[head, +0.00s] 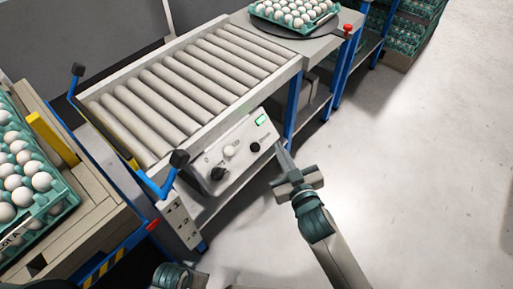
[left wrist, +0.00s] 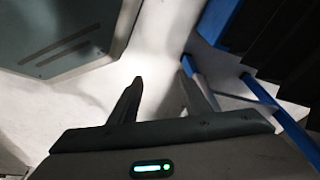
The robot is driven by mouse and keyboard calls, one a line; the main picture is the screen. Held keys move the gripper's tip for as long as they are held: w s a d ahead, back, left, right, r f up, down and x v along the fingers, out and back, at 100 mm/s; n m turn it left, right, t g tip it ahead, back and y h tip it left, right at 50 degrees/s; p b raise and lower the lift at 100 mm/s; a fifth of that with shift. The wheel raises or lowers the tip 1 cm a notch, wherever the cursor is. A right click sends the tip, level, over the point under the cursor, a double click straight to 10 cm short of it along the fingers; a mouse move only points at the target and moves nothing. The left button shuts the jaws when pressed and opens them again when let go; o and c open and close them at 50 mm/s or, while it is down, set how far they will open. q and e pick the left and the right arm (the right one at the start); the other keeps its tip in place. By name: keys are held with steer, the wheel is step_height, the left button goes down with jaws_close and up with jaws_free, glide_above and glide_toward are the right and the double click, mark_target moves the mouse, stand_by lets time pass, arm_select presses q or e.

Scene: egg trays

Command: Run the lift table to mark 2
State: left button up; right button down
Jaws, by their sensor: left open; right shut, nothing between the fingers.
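The lift table (head: 128,243) stands at the left, with a blue frame and a hazard-striped edge. A tray of white eggs (head: 62,208) rests on its wooden top. A pale plate with numbered marks (head: 180,220) is on the post beside it; I cannot tell which mark the table is level with. The control panel (head: 232,163) on the conveyor's side has black knobs, a white button and a lit green display. My right gripper (head: 281,149) is shut and empty, just right of the panel's right black knob (head: 255,147). My left gripper (left wrist: 162,82) is open and empty.
A roller conveyor (head: 278,75) runs behind the panel. A turntable (head: 262,24) with an egg tray and a red button (head: 348,28) is at its far end. Blue bars with black ends (head: 157,187) stick out between table and conveyor. The floor at right is clear.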

mark_target(255, 147)
arm_select(q)
steer(key=w+d+r+t+h+b, duration=0.1)
steer(key=d+r+t+b, duration=0.1)
steer(key=r+b, duration=0.3)
steer(key=shift+d+r+b, duration=0.3)
steer(key=shift+d+r, duration=0.4)
steer(key=shift+r, duration=1.3)
arm_select(e)
steer(key=shift+w+a+f, duration=0.55)
steer(key=shift+a+f, duration=0.2)
steer(key=shift+f, duration=0.1)
steer(key=shift+w+a+f, duration=0.6)
steer(key=shift+a+f, duration=0.2)
steer(key=shift+f, duration=0.1)
steer(key=shift+w+a+f, duration=0.55)
steer(key=shift+a+f, duration=0.2)
steer(key=shift+f, duration=0.1)
arm_select(q)
steer(key=shift+w, duration=0.1)
